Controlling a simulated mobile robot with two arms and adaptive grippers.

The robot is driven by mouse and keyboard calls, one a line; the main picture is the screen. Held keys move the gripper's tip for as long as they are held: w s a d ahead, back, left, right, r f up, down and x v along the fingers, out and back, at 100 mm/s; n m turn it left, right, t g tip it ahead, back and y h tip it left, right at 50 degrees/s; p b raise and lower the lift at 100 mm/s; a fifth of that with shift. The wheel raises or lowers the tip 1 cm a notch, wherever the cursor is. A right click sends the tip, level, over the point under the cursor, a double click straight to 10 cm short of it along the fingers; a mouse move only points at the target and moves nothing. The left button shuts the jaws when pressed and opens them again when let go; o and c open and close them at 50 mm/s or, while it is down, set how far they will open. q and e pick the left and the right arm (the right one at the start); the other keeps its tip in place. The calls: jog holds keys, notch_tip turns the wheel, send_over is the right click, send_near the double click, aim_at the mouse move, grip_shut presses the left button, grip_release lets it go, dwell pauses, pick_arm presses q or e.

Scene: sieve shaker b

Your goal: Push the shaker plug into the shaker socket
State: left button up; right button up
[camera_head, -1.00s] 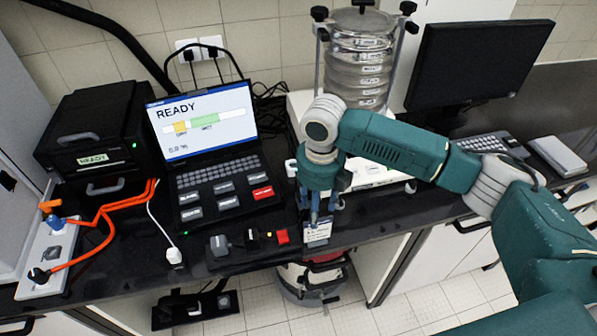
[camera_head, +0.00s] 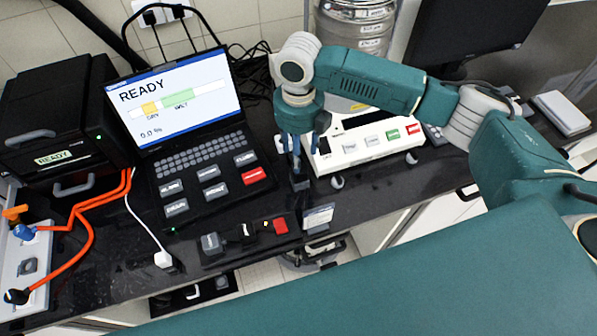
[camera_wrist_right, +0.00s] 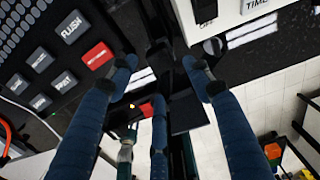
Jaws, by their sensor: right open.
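The sieve shaker (camera_head: 365,138) has a white base with a row of buttons and a metal sieve stack. My right gripper (camera_head: 296,172) points down over the black bench, just left of the shaker base. In the right wrist view my right gripper (camera_wrist_right: 162,78) has its blue fingers spread apart. A small black block (camera_head: 299,184) stands right below the fingertips; it also shows between the fingers in the wrist view (camera_wrist_right: 160,52). I cannot tell whether it is the shaker plug or socket, or whether the fingers touch it.
A laptop (camera_head: 190,110) reading READY stands left of my right gripper. A dark strip (camera_head: 222,256) with a red switch and a small card (camera_head: 318,217) sit at the bench's front edge. A white plug (camera_head: 163,259) and a power strip (camera_head: 30,250) with orange cables lie left.

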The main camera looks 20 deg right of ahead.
aim_at(302, 176)
jog(key=shift+f+b, duration=0.4)
jog(key=shift+f, duration=0.2)
jog(key=f+b, duration=0.4)
jog(key=shift+s+f+b, duration=0.1)
jog(key=shift+s+b, duration=0.1)
jog(key=shift+b, duration=0.1)
jog(key=shift+w+f, duration=0.15)
jog(key=shift+f, duration=1.35)
jog(key=shift+p, duration=0.65)
